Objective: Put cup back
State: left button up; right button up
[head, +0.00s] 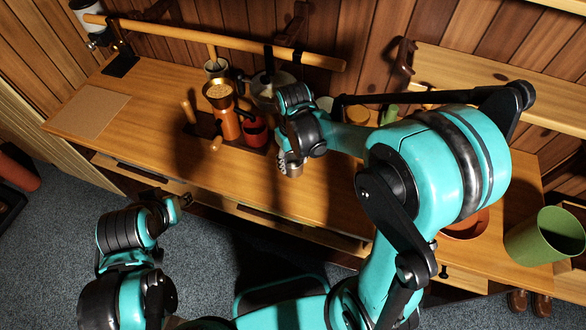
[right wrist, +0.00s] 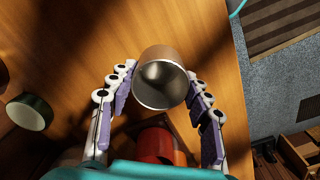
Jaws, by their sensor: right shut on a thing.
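A small metal cup (head: 292,169) is in my right gripper (head: 288,161), above the wooden counter (head: 330,196). In the right wrist view the cup (right wrist: 161,78) sits between the two fingers of the right gripper (right wrist: 162,92), its open rim facing the camera. My left gripper (head: 184,199) is near the counter's front edge at the left, away from the cup. Its fingers are too small and dark to tell whether they are open.
An orange grinder (head: 226,122) and a red cup (head: 255,132) stand on a dark tray (head: 203,128) behind the held cup. A glass pot (head: 262,86) is behind them. A green bin (head: 545,236) is at the right. The counter's front middle is clear.

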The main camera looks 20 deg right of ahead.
notch_tip(320, 180, down, 4)
jog(key=shift+w+f+b, duration=0.1)
jog(key=shift+b, duration=0.65)
jog(key=o, duration=1.6)
jog(key=shift+f, duration=0.1)
jog(key=shift+c, duration=0.2)
